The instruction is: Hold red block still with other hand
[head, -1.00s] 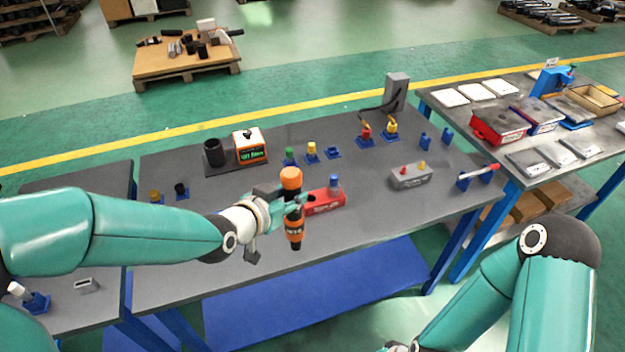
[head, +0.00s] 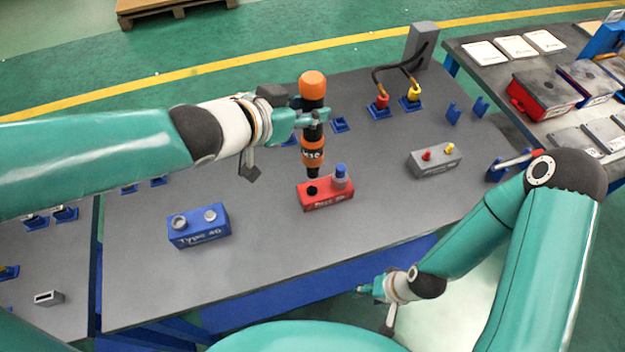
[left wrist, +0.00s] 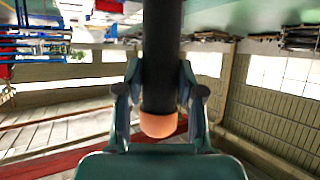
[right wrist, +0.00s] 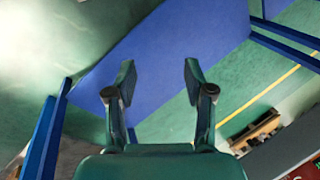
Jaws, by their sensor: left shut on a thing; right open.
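The red block (head: 327,196) sits on the grey table (head: 270,260). It has a dark round spot on top at its left and a blue-capped post (head: 340,174) at its right. My left gripper (head: 318,118) is shut on an orange and black driver-like tool (head: 313,90), held upright with its tip just above or at the block's left top; I cannot tell whether they touch. The tool also fills the middle of the left wrist view (left wrist: 161,70). My right gripper (head: 368,290) is open and empty, low by the table's front edge, apart from the block. In the right wrist view its fingers (right wrist: 158,95) are spread.
A blue block (head: 199,232) marked Type 40 stands left of the red block. A grey block (head: 434,163) with red and yellow knobs stands to the right. A grey post (head: 421,48) with cables stands behind. The table in front of the red block is clear.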

